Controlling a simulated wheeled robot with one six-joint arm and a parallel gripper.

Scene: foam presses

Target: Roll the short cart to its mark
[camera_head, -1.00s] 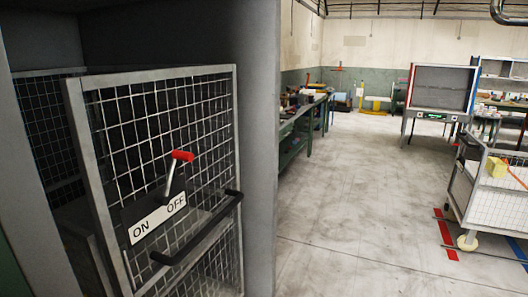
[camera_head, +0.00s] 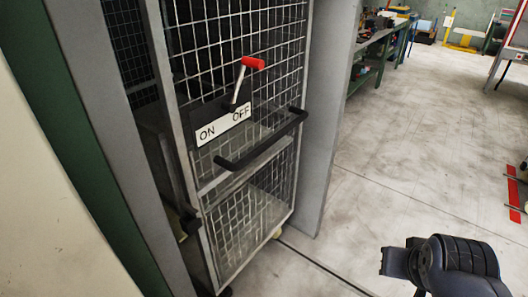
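A mesh-sided unit (camera_head: 240,165) with a grey frame stands in a grey bay at the left. It has a black bar handle (camera_head: 262,143), a red-tipped lever (camera_head: 243,80) and an ON/OFF plate (camera_head: 222,124). I cannot tell whether this is the short cart. A red floor strip (camera_head: 514,193) lies at the right edge; which cart it belongs to does not show. Black links of my arm show at the bottom right, apart from the handle.
A grey post (camera_head: 335,105) edges the bay on its right. A green workbench (camera_head: 375,48) with clutter runs behind it. A dark line (camera_head: 325,268) crosses the floor near the caster. The grey floor (camera_head: 420,140) in the middle is clear.

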